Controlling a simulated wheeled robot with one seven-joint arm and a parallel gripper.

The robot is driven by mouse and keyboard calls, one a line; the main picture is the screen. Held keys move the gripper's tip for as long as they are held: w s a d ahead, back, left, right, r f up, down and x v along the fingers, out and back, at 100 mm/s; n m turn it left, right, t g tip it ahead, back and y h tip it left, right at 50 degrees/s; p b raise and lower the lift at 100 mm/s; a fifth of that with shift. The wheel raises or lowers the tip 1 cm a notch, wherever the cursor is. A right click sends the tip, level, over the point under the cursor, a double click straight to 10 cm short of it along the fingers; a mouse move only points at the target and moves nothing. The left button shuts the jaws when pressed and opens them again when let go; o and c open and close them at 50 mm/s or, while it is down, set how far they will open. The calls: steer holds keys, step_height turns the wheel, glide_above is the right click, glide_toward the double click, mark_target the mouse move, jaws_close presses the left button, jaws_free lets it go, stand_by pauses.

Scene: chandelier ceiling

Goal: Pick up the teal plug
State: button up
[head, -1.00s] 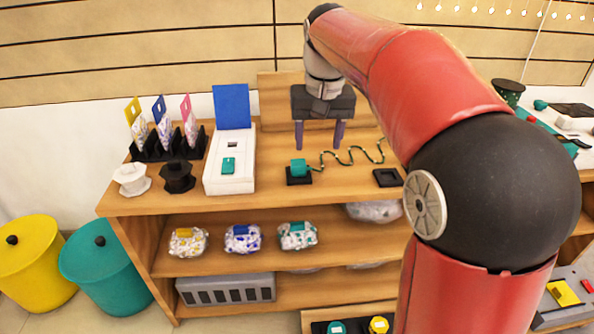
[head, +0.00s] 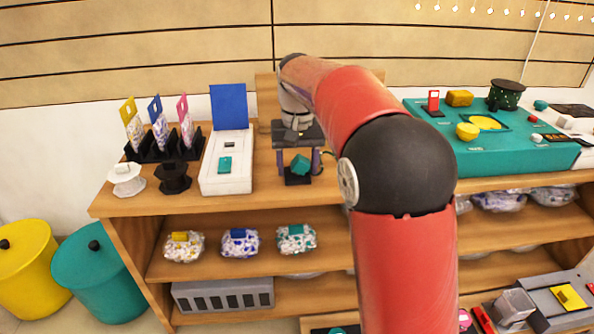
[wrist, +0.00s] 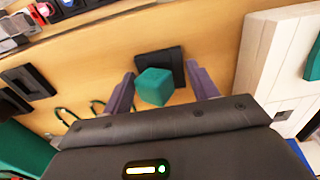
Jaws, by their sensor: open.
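The teal plug (head: 300,164) is a small teal block at a black square base (head: 298,180) on the wooden counter. It looks tilted against the base; I cannot tell whether it touches it. My gripper (head: 298,173) is open, pointing down, with one finger on each side of the plug. In the wrist view, the plug (wrist: 154,87) lies between the two purple-grey fingers, with a gap on both sides, and covers part of the base (wrist: 172,58). The green cord (wrist: 88,112) is partly hidden by the gripper body.
A white box (head: 227,183) with a raised blue lid stands left of my gripper. A teal board (head: 480,125) with several items lies right. A second black square pad (wrist: 28,84) shows in the wrist view.

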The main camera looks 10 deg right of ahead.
steer(key=shift+f, duration=0.1)
steer(key=shift+c, duration=0.2)
steer(key=c, duration=0.7)
steer(key=shift+a, duration=0.1)
steer(key=shift+c, duration=0.3)
steer(key=shift+a+r, duration=0.15)
steer(key=shift+r, duration=0.4)
steer(key=r+p, duration=0.2)
steer(key=r, duration=0.4)
steer(key=r+p, duration=0.2)
steer(key=r, duration=0.4)
steer(key=r+p, duration=0.2)
steer(key=r, duration=0.4)
steer(key=shift+d+r, duration=0.25)
steer(key=shift+r, duration=0.05)
glide_above(297, 160)
steer(key=shift+f+b, duration=0.45)
steer(key=shift+f, duration=2.85)
